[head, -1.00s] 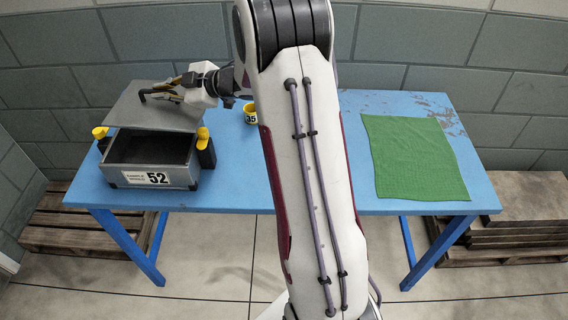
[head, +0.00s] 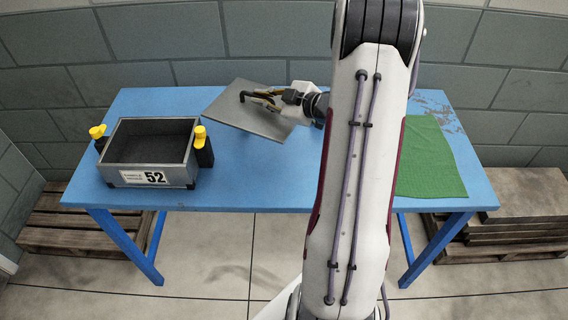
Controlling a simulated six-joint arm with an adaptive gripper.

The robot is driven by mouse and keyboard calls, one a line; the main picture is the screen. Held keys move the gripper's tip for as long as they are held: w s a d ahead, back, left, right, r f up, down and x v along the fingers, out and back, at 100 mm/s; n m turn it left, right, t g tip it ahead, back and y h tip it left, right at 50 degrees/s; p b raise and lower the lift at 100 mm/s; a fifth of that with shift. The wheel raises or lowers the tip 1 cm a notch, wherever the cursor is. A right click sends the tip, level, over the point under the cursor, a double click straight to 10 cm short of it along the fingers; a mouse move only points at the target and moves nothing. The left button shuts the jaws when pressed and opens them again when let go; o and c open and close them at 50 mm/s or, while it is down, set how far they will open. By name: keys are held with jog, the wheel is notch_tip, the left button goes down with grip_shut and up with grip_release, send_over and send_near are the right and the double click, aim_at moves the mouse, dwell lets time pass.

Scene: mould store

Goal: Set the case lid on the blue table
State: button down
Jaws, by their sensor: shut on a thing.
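The case lid (head: 238,112) is a flat grey plate with a dark handle on top. My gripper (head: 250,97) is shut on that handle and carries the lid, slightly tilted, over the middle of the blue table (head: 240,175). I cannot tell how high the lid is above the tabletop. The open grey case (head: 181,173), labelled 52, stands on the left of the table with its dark inside showing. The lid is to the right of the case and apart from it.
Yellow-topped black latches (head: 202,146) stand at the case's sides. A green cloth (head: 428,165) lies on the table's right, partly hidden by my arm. Bare blue tabletop shows in front of the lid. Wooden pallets (head: 518,215) stand on the floor.

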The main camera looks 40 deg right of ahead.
aim_at(278, 125)
jog(key=shift+m+h, duration=0.4)
jog(key=s+d, duration=0.1)
jog(key=s, duration=0.2)
jog(key=s+d+f, duration=0.1)
jog(key=s, duration=0.1)
jog(key=s+d+f, duration=0.1)
jog(key=s, duration=0.2)
jog(key=shift+s+d+f, duration=0.1)
jog(key=shift+s+f, duration=0.1)
jog(key=shift+s, duration=0.15)
jog(key=shift+n+y, duration=0.5)
jog(key=s+a, duration=0.3)
jog(key=shift+a+f, duration=0.15)
jog(key=shift+f, duration=0.15)
jog(key=shift+a+r+y, duration=0.2)
jog(key=shift+a+y, duration=0.1)
jog(key=shift+a, duration=0.1)
jog(key=shift+f, duration=0.1)
jog(key=shift+f, duration=2.85)
jog(key=shift+f, duration=2.05)
